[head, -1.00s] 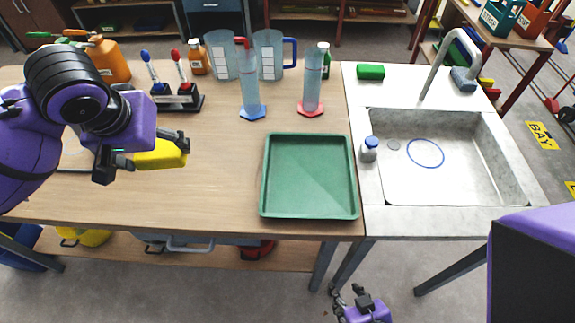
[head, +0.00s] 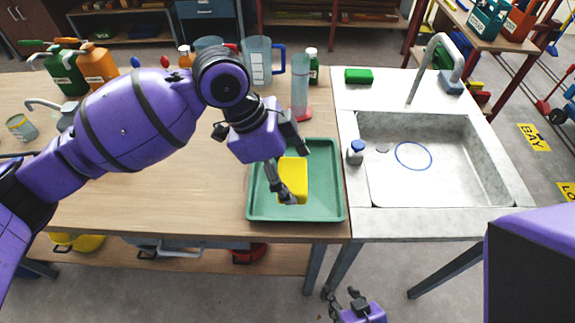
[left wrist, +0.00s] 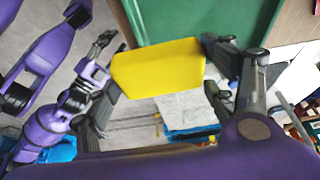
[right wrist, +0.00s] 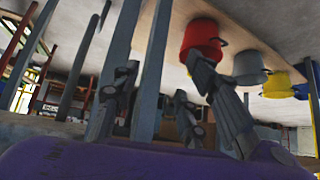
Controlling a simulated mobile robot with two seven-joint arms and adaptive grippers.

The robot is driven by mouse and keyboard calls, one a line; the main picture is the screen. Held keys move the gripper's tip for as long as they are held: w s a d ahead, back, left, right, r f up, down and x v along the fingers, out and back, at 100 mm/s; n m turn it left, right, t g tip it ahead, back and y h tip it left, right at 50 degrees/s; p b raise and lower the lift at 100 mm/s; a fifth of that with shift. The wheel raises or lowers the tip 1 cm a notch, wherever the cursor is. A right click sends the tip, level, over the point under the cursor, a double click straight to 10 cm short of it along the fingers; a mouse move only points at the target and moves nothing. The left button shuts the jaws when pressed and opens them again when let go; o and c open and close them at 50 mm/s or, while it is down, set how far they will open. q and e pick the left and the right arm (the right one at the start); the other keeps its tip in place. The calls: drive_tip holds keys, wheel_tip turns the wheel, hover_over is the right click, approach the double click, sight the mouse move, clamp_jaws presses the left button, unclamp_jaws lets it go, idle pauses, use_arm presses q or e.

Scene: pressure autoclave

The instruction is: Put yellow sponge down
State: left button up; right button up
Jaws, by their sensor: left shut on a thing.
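The yellow sponge (head: 293,180) is held between the fingers of my left gripper (head: 282,176). In the head view it appears over the green tray (head: 255,208) on the wooden bench. The left wrist view shows the sponge (left wrist: 158,68) gripped between both fingers, with part of the tray (left wrist: 200,18) behind it. The sponge seems to be above the tray floor; its exact height is hard to tell. My right gripper (head: 345,298) is low, below the bench front. In the right wrist view its fingers (right wrist: 160,75) are apart with nothing between them.
A cylinder with a red base (head: 300,90) and a blue-handled jug (head: 258,62) stand behind the tray. The bench left of the tray is partly covered by my arm.

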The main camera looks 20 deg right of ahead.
sight(289, 157)
use_arm(q)
drive_tip(key=w, duration=0.1)
drive_tip(key=w+d+f, duration=0.1)
drive_tip(key=w, duration=0.1)
drive_tip(key=w+f, duration=0.1)
drive_tip(key=shift+w+d+f, duration=0.1)
drive_tip(key=shift+w+d, duration=0.05)
drive_tip(key=shift+d, duration=0.25)
drive_tip(key=w+f, duration=0.1)
drive_tip(key=f, duration=0.1)
drive_tip(key=w+d+f, duration=0.1)
drive_tip(key=w, duration=0.1)
drive_tip(key=w+f, duration=0.1)
drive_tip(key=f, duration=0.1)
drive_tip(key=shift+w+d+f+b, duration=0.15)
drive_tip(key=shift+d+f+b, duration=0.15)
drive_tip(key=shift+d+b, duration=0.05)
wheel_tip(289, 157, down, 3)
drive_tip(key=shift+f, duration=0.1)
use_arm(e)
drive_tip(key=shift+s+d+f, duration=0.1)
drive_tip(key=shift+d+f, duration=0.15)
use_arm(q)
drive_tip(key=shift+f, duration=0.15)
drive_tip(key=o, duration=1)
drive_tip(key=shift+c, duration=0.2)
drive_tip(key=shift+o, duration=0.3)
use_arm(e)
drive_tip(key=shift+s+d+f, duration=0.1)
drive_tip(key=shift+d, duration=0.05)
